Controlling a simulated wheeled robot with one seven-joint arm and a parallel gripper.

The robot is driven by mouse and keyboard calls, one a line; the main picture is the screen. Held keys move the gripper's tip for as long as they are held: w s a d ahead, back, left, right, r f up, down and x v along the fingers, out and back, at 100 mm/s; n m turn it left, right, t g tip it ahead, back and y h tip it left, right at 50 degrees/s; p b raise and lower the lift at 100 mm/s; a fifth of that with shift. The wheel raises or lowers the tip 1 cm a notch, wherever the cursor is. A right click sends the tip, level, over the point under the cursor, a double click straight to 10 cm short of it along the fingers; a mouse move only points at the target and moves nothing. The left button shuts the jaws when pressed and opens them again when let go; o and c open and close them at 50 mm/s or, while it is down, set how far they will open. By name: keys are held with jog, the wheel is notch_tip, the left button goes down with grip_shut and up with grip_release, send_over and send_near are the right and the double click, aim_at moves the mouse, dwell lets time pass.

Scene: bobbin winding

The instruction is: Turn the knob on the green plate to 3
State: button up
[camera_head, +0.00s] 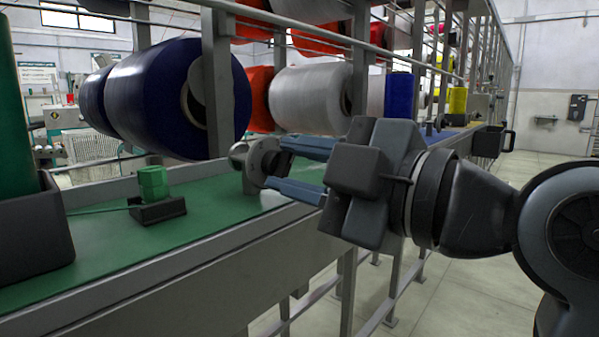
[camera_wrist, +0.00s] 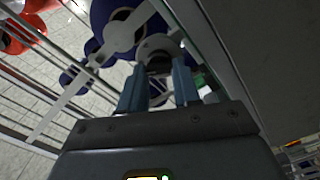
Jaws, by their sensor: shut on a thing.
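A round grey metal knob (camera_head: 257,158) with a disc-like face stands at the right end of the long green plate (camera_head: 105,240) in the head view. My gripper (camera_head: 276,165) reaches in from the right, and its two blue-grey fingers are shut on the knob from its right side. In the wrist view the fingers (camera_wrist: 160,72) close around the dark middle of the knob (camera_wrist: 158,46). No number or scale on the knob can be read, so its setting cannot be told.
A green bobbin (camera_head: 153,182) sits on a small black base (camera_head: 158,210) on the plate. A black holder (camera_head: 35,235) with a green spool stands at far left. Large dark blue (camera_head: 180,98) and white (camera_head: 312,97) spools hang close behind the knob. Open floor lies at right.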

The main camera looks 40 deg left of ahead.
jog(key=shift+f, duration=0.1)
jog(key=o, duration=1.1)
jog(key=shift+c, duration=0.2)
jog(key=d, duration=0.7)
jog(key=shift+s+d+p, duration=0.3)
jog(key=shift+d+p, duration=0.05)
jog(key=shift+d, duration=0.05)
